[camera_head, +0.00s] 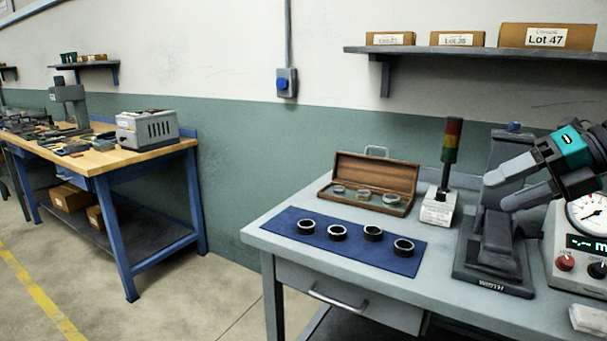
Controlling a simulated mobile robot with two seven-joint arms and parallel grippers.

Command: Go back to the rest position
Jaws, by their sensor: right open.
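My right gripper (506,187) comes in from the right edge. Its two grey fingers point left, apart and empty, in front of the dark grey upright of the measuring stand (495,258). It is raised above the grey table (262,232). Several dark rings with light rims, such as the leftmost ring (306,227), lie in a row on the blue mat (330,248). An open wooden case (377,173) behind the mat holds several round pieces. My left gripper is not in the picture.
A signal lamp (451,142) on a white base stands left of my right gripper. A dial gauge unit (589,213) with knobs sits just below and right of it. A wall shelf (480,50) with boxes hangs above. A wooden-topped workbench (110,160) stands at the left.

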